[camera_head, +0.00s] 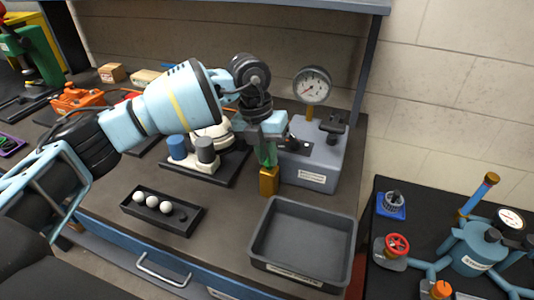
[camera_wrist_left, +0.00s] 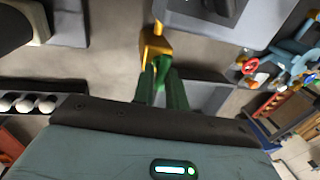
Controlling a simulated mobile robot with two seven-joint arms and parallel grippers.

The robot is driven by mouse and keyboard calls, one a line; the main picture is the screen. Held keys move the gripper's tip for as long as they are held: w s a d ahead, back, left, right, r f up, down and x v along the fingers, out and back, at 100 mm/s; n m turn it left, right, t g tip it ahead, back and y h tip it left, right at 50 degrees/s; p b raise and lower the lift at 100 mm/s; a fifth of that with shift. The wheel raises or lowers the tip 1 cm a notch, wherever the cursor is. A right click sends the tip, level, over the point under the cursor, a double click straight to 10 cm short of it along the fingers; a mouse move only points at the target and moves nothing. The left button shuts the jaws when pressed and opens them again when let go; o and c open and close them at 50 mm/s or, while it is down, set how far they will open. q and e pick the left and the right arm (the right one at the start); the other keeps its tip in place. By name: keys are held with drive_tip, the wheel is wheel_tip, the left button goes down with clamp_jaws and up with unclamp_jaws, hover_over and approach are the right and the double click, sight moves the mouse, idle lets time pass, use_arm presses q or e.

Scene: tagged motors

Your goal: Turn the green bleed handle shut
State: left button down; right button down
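The green bleed handle (camera_wrist_left: 162,70) sits against a brass valve body (camera_wrist_left: 154,45) in the left wrist view. In the head view the brass body (camera_head: 269,181) stands at the front left of the grey gauge unit (camera_head: 315,165), and a strip of green shows just above it. My left gripper (camera_head: 267,152) reaches down from above onto the handle. Its two dark green fingers (camera_wrist_left: 161,88) stand close together with the handle between them, and it looks shut on the handle. The fingers hide part of the handle. My right gripper is not in view.
An empty grey tray (camera_head: 262,232) lies in front of the brass body. A black tray (camera_head: 127,207) with white balls is to the left. A round gauge (camera_head: 312,85) rises behind. A shelf post (camera_head: 367,70) stands at the right, and another bench (camera_head: 385,270) holds blue piping.

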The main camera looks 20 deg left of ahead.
use_arm(q)
drive_tip(key=shift+m, duration=0.3)
drive_tip(key=m, duration=0.3)
drive_tip(key=shift+w+m+g, duration=0.15)
drive_tip(key=shift+m+g, duration=0.15)
drive_tip(key=shift+g, duration=0.1)
drive_tip(key=m, duration=0.2)
drive_tip(key=m+b, duration=0.1)
drive_tip(key=m, duration=0.1)
drive_tip(key=shift+w+f+m+g+y, duration=0.1)
drive_tip(key=shift+f+m+g+y, duration=0.05)
drive_tip(key=shift+m+g+y, duration=0.2)
drive_tip(key=m+b, duration=0.1)
drive_tip(key=m, duration=0.2)
drive_tip(key=m+y+b, duration=0.1)
drive_tip(key=m, duration=0.2)
drive_tip(key=shift+w+g, duration=0.15)
drive_tip(key=shift+g, duration=0.2)
drive_tip(key=shift+d+m+b, duration=0.1)
drive_tip(key=shift+m+b, duration=0.2)
drive_tip(key=shift+m, duration=0.65)
drive_tip(key=shift+m+y, duration=0.25)
drive_tip(key=shift+m, duration=0.25)
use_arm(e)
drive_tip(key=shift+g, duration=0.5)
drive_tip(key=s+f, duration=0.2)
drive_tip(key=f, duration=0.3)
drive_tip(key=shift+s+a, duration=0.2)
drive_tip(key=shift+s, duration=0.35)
